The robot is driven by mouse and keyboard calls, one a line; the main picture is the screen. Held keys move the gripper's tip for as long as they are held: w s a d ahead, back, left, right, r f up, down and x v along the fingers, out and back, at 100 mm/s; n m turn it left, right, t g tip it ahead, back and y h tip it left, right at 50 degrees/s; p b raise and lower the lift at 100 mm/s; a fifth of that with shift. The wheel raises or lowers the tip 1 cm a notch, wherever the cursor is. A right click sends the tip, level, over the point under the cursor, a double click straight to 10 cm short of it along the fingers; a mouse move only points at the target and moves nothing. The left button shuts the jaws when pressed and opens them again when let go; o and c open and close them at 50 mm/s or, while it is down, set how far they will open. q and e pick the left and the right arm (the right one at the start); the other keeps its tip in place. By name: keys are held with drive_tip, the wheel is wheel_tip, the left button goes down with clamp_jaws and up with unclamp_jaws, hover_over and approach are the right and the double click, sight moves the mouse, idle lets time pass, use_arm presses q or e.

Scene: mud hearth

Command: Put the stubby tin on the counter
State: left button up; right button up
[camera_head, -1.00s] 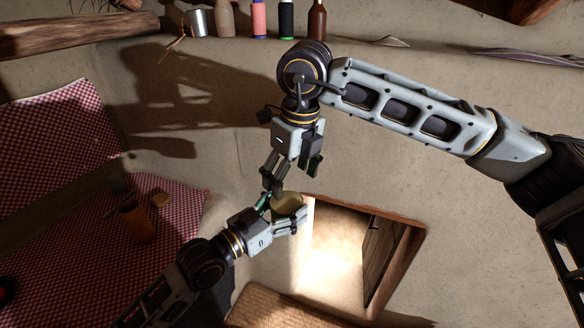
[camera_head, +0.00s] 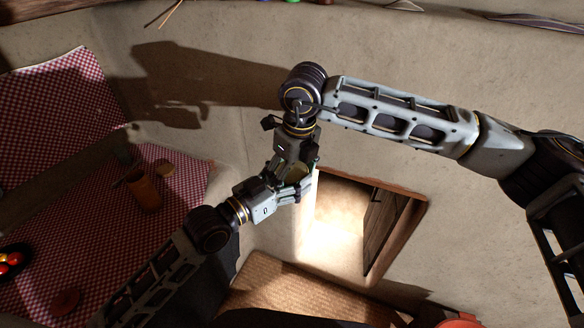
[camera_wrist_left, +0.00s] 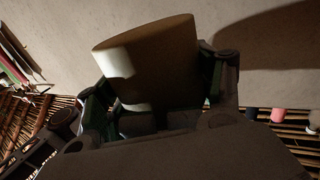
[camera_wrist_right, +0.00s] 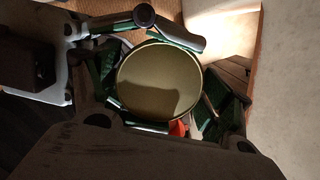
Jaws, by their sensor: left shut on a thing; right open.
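The stubby tin (camera_head: 298,173) is small, round and dull yellowish. My left gripper (camera_head: 300,187) is shut on it and holds it up off any surface. In the left wrist view the tin (camera_wrist_left: 150,62) stands out between the left fingers. My right gripper (camera_head: 294,167) is open, close above the tin in the head view. In the right wrist view the tin's round end (camera_wrist_right: 160,80) faces the camera, with the right fingers on either side and left gripper parts beside it. I cannot tell whether the right fingers touch it. The counter cannot be picked out with certainty.
A red-checkered surface (camera_head: 95,215) at the left carries an orange-brown pot (camera_head: 145,192). A bowl of red and yellow items (camera_head: 12,262) is at the left edge. A lit wall opening (camera_head: 340,215) lies just right of the grippers. A woven mat (camera_head: 285,285) is below.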

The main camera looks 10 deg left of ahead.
drive_tip(key=c, duration=0.7)
use_arm(q)
drive_tip(key=o, duration=1.1)
use_arm(e)
drive_tip(key=shift+c, duration=0.6)
use_arm(q)
drive_tip(key=shift+o, duration=0.2)
drive_tip(key=shift+f, duration=0.15)
